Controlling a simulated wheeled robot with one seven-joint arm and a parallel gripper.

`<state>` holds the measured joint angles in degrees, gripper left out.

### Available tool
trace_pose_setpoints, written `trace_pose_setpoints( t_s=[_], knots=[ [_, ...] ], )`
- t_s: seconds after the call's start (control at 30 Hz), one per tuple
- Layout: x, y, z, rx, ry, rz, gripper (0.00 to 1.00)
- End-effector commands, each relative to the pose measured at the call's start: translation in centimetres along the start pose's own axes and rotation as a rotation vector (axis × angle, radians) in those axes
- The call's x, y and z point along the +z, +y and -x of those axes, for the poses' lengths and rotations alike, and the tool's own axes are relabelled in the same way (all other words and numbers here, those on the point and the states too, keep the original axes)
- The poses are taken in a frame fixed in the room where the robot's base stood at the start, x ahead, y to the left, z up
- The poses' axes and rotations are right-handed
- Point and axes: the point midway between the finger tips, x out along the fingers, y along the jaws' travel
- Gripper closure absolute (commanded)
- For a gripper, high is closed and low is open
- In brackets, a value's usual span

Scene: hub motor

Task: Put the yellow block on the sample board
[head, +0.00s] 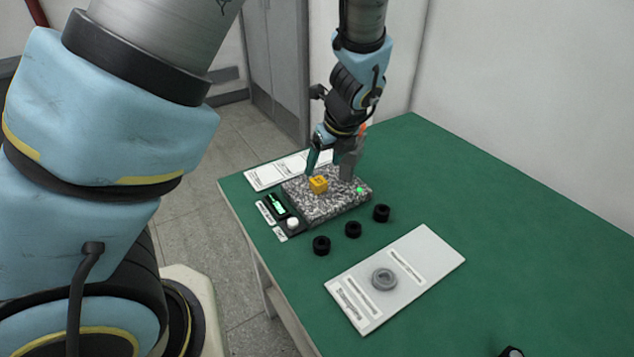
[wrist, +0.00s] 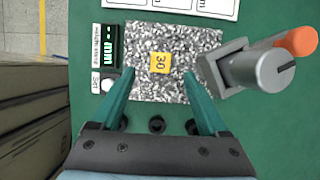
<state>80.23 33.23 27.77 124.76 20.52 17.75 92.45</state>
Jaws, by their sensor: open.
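The yellow block (head: 318,184), marked 30, sits on the speckled grey sample board (head: 335,207) on the green table. In the wrist view the yellow block (wrist: 160,63) is near the middle of the sample board (wrist: 150,90). My gripper (head: 332,165) is over the board, and in the wrist view its two teal fingers (wrist: 161,82) are spread wide, one on each side of the block. The fingers do not touch the block, and nothing is between them but the block beyond. The gap in height between fingertips and board is hard to tell.
A display panel with a white knob (head: 292,223) is at the board's left. Several black rings, one here (head: 353,229), lie in front. A white plate with a grey ring (head: 384,279) lies nearer. A grey device with an orange end (wrist: 262,65) stands at the board's right.

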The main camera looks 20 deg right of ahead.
Motion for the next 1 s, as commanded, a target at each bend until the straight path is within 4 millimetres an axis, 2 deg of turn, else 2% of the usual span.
trace_pose_setpoints(
  t_s=[0.1, 0.33, 0.7, 1.0],
  knots=[
    [0.0, 0.0, -1.1, 0.001, 0.000, 0.003, 0.22],
    [-0.1, 0.0, -2.3, 0.002, 0.000, 0.001, 0.22],
    [-0.4, -0.1, -6.3, 0.001, 0.000, 0.004, 0.22],
    [-0.4, -0.1, -6.8, -0.001, 0.000, 0.004, 0.22]
  ],
)
